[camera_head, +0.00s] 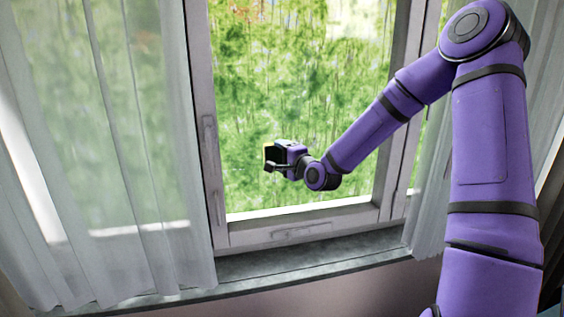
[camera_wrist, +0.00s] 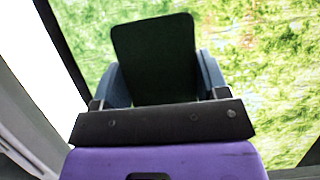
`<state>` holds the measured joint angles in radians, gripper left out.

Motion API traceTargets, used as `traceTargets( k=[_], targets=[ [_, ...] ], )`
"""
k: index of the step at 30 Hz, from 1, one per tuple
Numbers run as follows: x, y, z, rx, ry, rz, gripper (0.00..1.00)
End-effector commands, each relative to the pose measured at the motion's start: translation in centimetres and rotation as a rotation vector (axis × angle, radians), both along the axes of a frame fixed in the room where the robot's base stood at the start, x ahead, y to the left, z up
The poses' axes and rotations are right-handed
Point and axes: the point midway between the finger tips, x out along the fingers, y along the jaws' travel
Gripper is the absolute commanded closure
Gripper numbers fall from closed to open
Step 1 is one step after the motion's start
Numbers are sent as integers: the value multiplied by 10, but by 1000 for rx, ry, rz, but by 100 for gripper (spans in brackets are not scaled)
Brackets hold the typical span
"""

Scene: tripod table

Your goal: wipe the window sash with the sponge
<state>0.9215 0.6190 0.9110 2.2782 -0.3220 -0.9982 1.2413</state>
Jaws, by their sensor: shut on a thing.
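The sponge (camera_wrist: 155,58) is a dark, flat, rounded block in the wrist view, with its broad face toward the camera. In the head view it is a small dark patch with a thin yellow edge (camera_head: 268,152). My gripper (camera_head: 273,158) is shut on it; in the wrist view its blue-grey fingers (camera_wrist: 163,78) sit on both sides of the sponge. The window sash (camera_head: 300,230) is a pale grey frame around the pane. My gripper is in front of the lower left part of the pane, right of the left upright. Whether the sponge touches the glass cannot be told.
A sheer curtain (camera_head: 100,170) hangs at the left, and another (camera_head: 436,170) hangs at the right, partly behind my arm. A grey sill (camera_head: 310,257) runs below the sash. Handles show on the left upright (camera_head: 211,160) and bottom rail.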

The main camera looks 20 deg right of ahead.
Motion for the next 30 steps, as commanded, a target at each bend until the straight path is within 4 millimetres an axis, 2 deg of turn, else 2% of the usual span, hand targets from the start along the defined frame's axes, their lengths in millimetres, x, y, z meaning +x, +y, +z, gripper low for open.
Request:
traceTargets(
  k=[8, 18, 30],
  targets=[
    [-1, -5, 4, 1, 1, -1, 51],
    [-4, -30, 4, 1, 2, -4, 51],
    [-7, -49, 4, 0, 1, -7, 51]
  ],
)
